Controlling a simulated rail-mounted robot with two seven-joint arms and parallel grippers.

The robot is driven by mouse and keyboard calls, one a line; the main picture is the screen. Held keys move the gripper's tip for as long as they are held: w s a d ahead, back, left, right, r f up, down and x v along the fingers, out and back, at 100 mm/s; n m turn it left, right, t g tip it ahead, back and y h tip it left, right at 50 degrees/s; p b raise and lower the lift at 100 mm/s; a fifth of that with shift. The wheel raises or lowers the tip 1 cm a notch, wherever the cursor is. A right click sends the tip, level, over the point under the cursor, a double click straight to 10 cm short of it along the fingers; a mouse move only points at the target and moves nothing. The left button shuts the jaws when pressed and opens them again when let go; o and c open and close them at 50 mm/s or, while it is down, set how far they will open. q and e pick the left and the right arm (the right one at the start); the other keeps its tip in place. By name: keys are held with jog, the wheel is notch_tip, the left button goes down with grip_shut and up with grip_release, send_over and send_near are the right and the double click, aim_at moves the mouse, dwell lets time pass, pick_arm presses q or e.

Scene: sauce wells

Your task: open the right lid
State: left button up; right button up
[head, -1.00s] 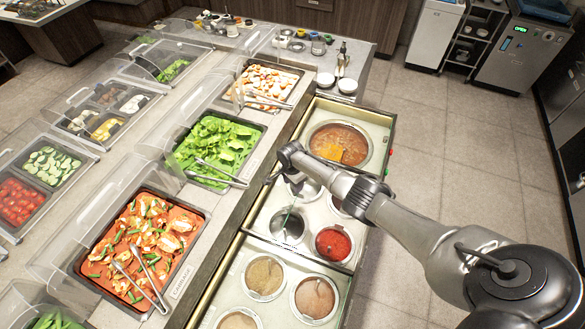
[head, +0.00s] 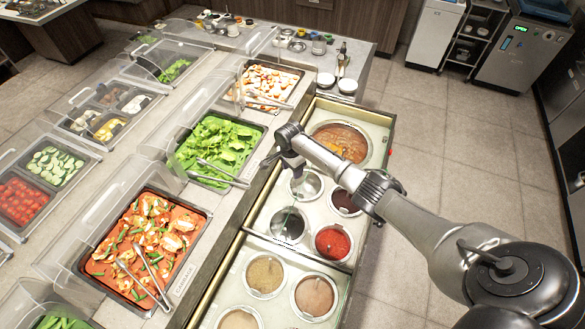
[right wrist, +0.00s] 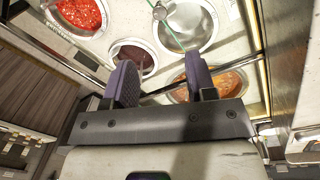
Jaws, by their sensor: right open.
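Clear lids seem to cover the sauce wells, but their outlines are faint. A thin greenish glass edge (head: 289,211) crosses the middle wells. In the right wrist view the glass edge (right wrist: 170,27) carries a small round metal fitting. I cannot tell surely which lid is the right one or whether it is raised. My right gripper (head: 291,163) hangs over the counter beside the middle wells, near their far end. In the right wrist view my right gripper (right wrist: 160,82) shows two purple fingers apart, with nothing between them. My left gripper is not in view.
The soup well (head: 338,145) lies beyond my right gripper. The red sauce well (head: 333,242) and the tan powder well (head: 314,297) lie nearer. A lettuce tray (head: 240,130) with tongs is close on the left. Open floor (head: 470,190) lies to the right.

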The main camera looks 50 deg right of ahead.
aim_at(295, 190)
jog(key=s+a+f+y, duration=0.1)
jog(key=s+a+f, duration=0.1)
jog(key=a+f, duration=0.15)
jog(key=d+r+n+t+h, duration=0.1)
jog(key=d+r+n, duration=0.2)
jog(key=n, duration=1.1)
jog(key=f, duration=0.4)
jog(key=f+b, duration=0.1)
jog(key=f, duration=0.3)
jog(key=f+b, duration=0.1)
jog(key=f, duration=0.3)
jog(key=shift+w+d, duration=0.15)
jog(key=shift+w, duration=0.2)
jog(key=shift+f+b, duration=0.5)
jog(key=shift+f, duration=0.1)
jog(key=c, duration=0.4)
grip_shut()
